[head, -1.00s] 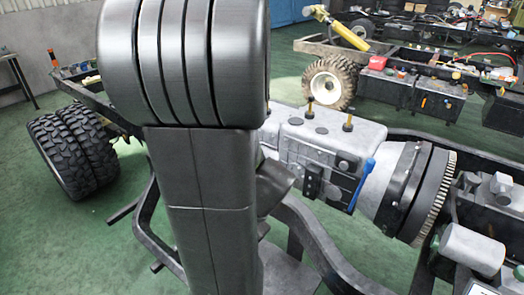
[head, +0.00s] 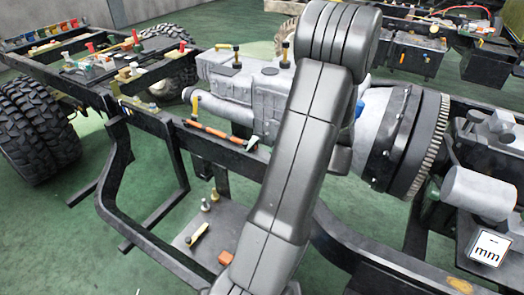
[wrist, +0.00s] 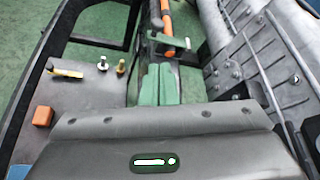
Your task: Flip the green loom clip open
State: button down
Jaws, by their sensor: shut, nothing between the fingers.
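My gripper (wrist: 159,70) shows in the wrist view as two green fingers side by side, shut and empty. The green loom clip (wrist: 172,46) lies just beyond the fingertips, at the near end of an orange loom (wrist: 167,20); a small gap seems to separate them. In the head view the pale green clip (head: 251,142) sits on the dark chassis rail at the right end of the orange loom (head: 206,129). Its flap looks tilted, but I cannot tell how far open it is. My arm hides my gripper in the head view.
The grey gearbox (head: 240,85) stands close behind the rail. A loaded parts tray (head: 75,42) lies at the left.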

aim_at(248, 147)
jog(key=shift+a, duration=0.1)
jog(key=x, duration=1)
jog(key=shift+s+r, duration=0.1)
jog(key=shift+r, duration=0.05)
